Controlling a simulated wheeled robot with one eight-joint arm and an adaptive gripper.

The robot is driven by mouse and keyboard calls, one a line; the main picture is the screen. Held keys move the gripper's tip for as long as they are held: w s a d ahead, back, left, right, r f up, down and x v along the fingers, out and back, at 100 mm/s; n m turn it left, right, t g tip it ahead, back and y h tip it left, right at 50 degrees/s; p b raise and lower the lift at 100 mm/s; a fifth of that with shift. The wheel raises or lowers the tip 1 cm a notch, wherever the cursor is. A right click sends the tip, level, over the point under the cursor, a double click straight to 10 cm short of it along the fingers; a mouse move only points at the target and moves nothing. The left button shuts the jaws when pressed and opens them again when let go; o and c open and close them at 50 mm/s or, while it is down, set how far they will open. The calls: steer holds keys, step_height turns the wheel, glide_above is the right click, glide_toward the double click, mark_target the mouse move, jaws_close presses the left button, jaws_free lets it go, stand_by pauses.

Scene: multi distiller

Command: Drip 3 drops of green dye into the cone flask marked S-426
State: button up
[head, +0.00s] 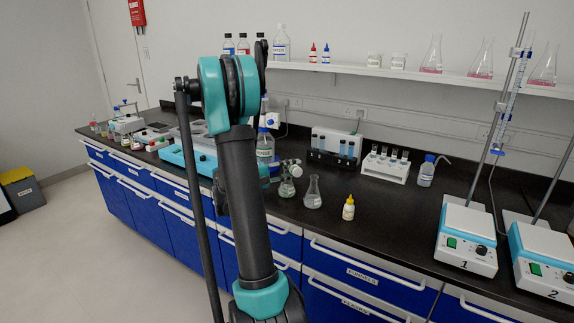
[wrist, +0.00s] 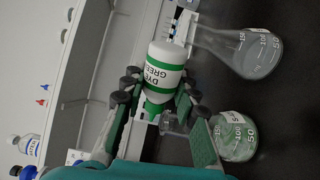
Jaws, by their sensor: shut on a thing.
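My gripper (wrist: 157,112) is shut on a white bottle (wrist: 165,68) labelled DYE GREEN, with green bands. The bottle lies well off upright, its green nozzle end beside the mouth of a cone flask (wrist: 236,136). Whether the tip is exactly over the mouth is unclear. This flask also shows in the head view (head: 287,189) with a faintly greenish content, under the bottle and fingertips. A second cone flask (wrist: 250,52) with clear content stands beside it, also in the head view (head: 313,195).
A yellow-capped dropper bottle (head: 348,208) stands right of the flasks. A tube rack (head: 386,164), a wash bottle (head: 426,172) and hotplates (head: 466,238) stand farther right. A large blue-capped bottle (head: 265,148) is close behind on the left.

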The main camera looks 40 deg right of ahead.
steer(key=f+m, duration=0.1)
steer(key=m, duration=0.1)
steer(key=shift+f+m, duration=0.1)
steer(key=shift+m, duration=0.2)
steer(key=shift+r, duration=2.5)
